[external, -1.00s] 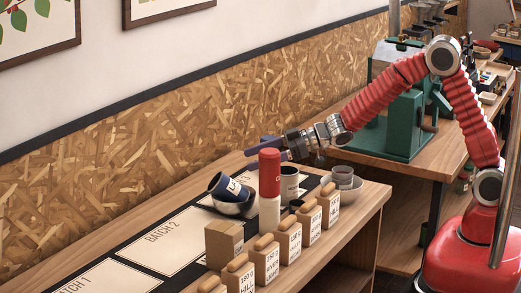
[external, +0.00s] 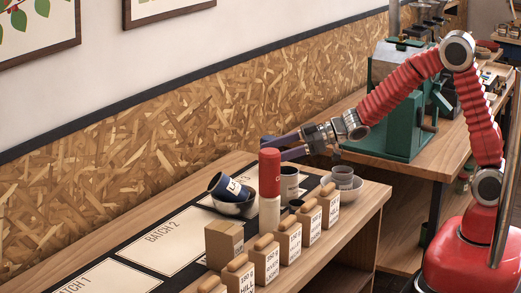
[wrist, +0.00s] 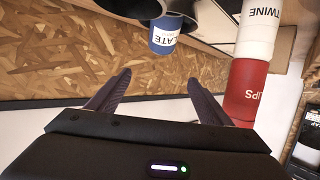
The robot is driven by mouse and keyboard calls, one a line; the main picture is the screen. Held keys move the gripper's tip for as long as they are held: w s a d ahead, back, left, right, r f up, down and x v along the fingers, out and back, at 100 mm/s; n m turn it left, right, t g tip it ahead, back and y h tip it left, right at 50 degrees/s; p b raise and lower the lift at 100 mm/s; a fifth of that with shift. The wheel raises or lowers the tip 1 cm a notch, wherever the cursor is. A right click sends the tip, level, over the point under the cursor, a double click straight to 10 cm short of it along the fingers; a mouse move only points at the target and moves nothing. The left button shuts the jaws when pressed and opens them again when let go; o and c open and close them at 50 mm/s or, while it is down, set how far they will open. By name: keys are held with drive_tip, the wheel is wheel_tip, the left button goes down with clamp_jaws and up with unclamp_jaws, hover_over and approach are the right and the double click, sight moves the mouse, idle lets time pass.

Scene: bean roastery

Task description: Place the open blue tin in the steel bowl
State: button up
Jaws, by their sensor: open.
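The blue tin (external: 230,187) with a white label is tilted in the left bowl (external: 236,208), its dark mouth facing up and left. This bowl looks like metal. In the wrist view the blue tin (wrist: 164,36) shows at the top, with part of a dark bowl (wrist: 185,8) behind it. My gripper (external: 272,149) is open and empty, to the right of the tin and above it, apart from it. In the wrist view the fingers of my gripper (wrist: 160,82) are spread, with nothing between them.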

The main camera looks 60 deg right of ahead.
drive_tip(key=s+d+r+m+h, duration=0.3)
drive_tip(key=s+d+r+h, duration=0.15)
drive_tip(key=d, duration=0.45)
drive_tip(key=s+d+r+m+h, duration=0.2)
drive_tip(key=s+d+r+h, duration=0.15)
drive_tip(key=s+d, duration=0.4)
drive_tip(key=s+d+f+m+g, duration=0.1)
drive_tip(key=s+d+f+g, duration=0.1)
drive_tip(key=s, duration=0.9)
drive_tip(key=s+d+f+m+g+h, duration=0.1)
drive_tip(key=s+g, duration=0.3)
drive_tip(key=s, duration=0.8)
drive_tip(key=shift+s+d+f+m, duration=0.3)
drive_tip(key=shift+d+f, duration=0.1)
drive_tip(key=shift+f, duration=0.25)
